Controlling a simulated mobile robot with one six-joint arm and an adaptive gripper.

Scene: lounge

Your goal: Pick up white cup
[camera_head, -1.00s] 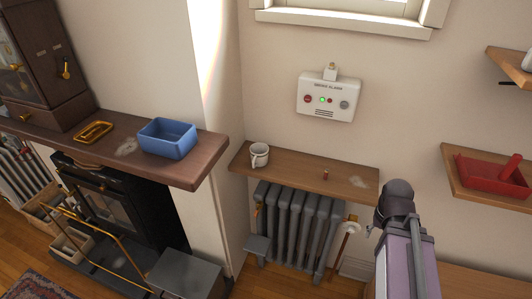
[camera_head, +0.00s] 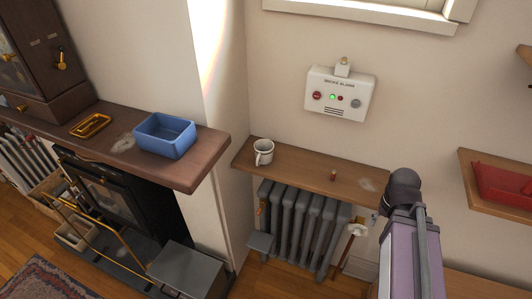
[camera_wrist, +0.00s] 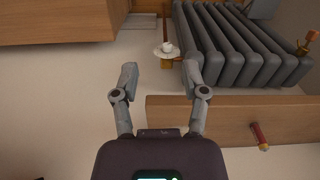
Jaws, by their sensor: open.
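The white cup (camera_head: 264,151) stands upright at the left end of the wooden shelf (camera_head: 300,168) above the radiator, in the head view. Its handle faces the front left. The cup does not show in the wrist view. My gripper (camera_wrist: 160,78) is open and empty in the wrist view, its two grey fingers apart. In the head view my arm is at the right, near the shelf's right end, well apart from the cup; my fingers are hidden there.
A small reddish object (camera_head: 333,175) stands on the shelf between the cup and my arm. A grey radiator (camera_head: 300,220) is below the shelf, and a smoke alarm (camera_head: 340,94) is on the wall above. A mantel (camera_head: 195,172) with a blue bin (camera_head: 166,136) juts out at left.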

